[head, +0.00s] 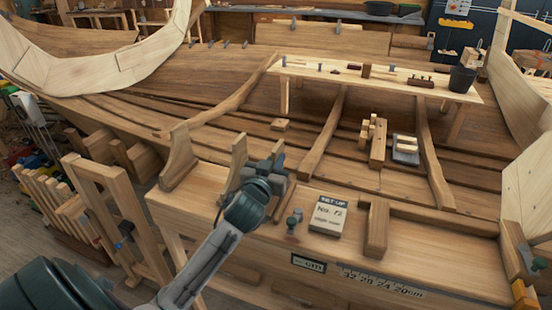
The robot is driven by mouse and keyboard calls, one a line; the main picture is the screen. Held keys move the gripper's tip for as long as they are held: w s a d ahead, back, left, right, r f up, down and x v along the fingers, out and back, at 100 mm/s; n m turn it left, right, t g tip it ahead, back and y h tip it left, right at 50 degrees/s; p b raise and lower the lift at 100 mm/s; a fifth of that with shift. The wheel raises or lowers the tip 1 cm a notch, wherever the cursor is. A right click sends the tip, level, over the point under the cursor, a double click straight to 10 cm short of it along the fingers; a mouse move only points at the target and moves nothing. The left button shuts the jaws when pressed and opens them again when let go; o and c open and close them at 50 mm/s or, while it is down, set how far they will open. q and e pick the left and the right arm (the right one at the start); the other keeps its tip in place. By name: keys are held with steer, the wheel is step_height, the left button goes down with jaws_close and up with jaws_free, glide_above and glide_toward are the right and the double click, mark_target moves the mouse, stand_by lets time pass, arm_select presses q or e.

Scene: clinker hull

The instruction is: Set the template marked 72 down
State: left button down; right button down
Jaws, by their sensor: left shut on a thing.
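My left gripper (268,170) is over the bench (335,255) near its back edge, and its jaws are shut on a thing. The arm hides most of the grip. A curved upright wooden piece (178,158) stands on the bench's left end. A second, narrower upright wooden piece (238,158) shows just left of my gripper. I cannot tell whether it is the held thing, and no 72 is readable on either piece. A card (328,215) reading "SET UP No. 72" is on the bench right of my gripper. My right gripper is out of view.
A small teal clamp-like tool (293,221) and a wooden block (376,229) flank the card. A ruler strip (382,284) runs along the bench front. Behind are the hull planks and ribs (325,135), with a tool plank (375,78) holding a dark bucket (462,79).

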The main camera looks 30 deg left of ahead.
arm_select(q)
steer(key=shift+f, duration=0.2)
steer(key=c, duration=1.5)
jaws_free()
steer(key=shift+r, duration=0.1)
steer(key=b+v, duration=0.3)
steer(key=v, duration=0.9)
steer(key=shift+r, duration=0.15)
